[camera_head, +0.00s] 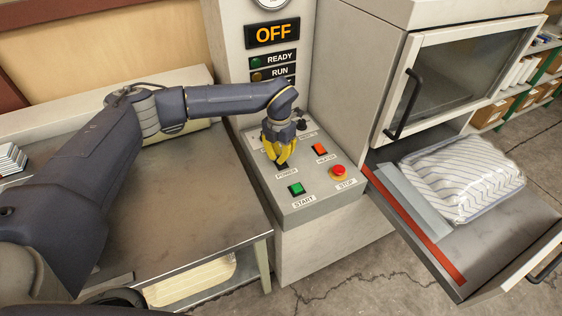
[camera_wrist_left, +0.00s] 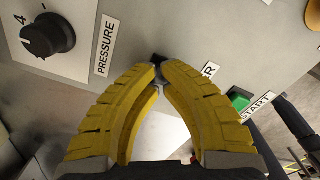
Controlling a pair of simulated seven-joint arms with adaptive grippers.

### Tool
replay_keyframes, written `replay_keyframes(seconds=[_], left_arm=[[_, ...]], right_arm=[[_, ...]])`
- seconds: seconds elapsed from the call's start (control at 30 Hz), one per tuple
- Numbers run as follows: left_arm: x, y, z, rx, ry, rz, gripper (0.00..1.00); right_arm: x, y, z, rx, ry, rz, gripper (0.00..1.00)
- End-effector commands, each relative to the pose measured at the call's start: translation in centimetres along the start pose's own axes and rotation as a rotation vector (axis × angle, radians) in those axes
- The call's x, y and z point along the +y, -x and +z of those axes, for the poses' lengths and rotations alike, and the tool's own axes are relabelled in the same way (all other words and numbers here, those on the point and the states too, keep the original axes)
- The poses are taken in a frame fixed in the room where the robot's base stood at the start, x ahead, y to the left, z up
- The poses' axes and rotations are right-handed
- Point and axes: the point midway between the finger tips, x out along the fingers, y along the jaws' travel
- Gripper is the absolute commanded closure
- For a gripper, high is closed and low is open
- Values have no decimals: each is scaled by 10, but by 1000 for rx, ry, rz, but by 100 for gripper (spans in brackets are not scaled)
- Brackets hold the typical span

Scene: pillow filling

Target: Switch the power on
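My left gripper (camera_head: 281,161) has yellow fingers pointing down over the control panel (camera_head: 318,207), at the POWER label (camera_head: 287,172). In the left wrist view its fingertips (camera_wrist_left: 160,68) meet in front of a small dark power switch (camera_wrist_left: 157,58), which they partly hide. I cannot tell whether the tips touch the switch. The fingers hold nothing visible. The display (camera_head: 272,33) at the top of the column reads OFF. My right gripper is in neither view.
The panel also has a green START button (camera_head: 296,189), a red STOP button (camera_head: 339,171) and an orange HEATER switch (camera_head: 319,149). A black PRESSURE knob (camera_wrist_left: 48,36) is beside the switch. A striped pillow (camera_head: 461,178) lies right, below a glass door. A metal table (camera_head: 190,190) stands left.

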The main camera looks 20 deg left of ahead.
Motion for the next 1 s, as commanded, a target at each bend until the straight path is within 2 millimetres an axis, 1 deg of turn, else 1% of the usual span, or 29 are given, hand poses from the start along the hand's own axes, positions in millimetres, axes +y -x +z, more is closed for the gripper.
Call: replay_keyframes(seconds=[0.73, 0.87, 1.0], left_arm=[[0, -10, 0, 0, -1, 0, 100], [0, -8, 0, 0, -1, 0, 100], [0, 1, 0, -1, -1, 0, 100]], right_arm=[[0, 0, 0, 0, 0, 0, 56], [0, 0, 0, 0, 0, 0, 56], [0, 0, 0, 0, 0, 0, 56]])
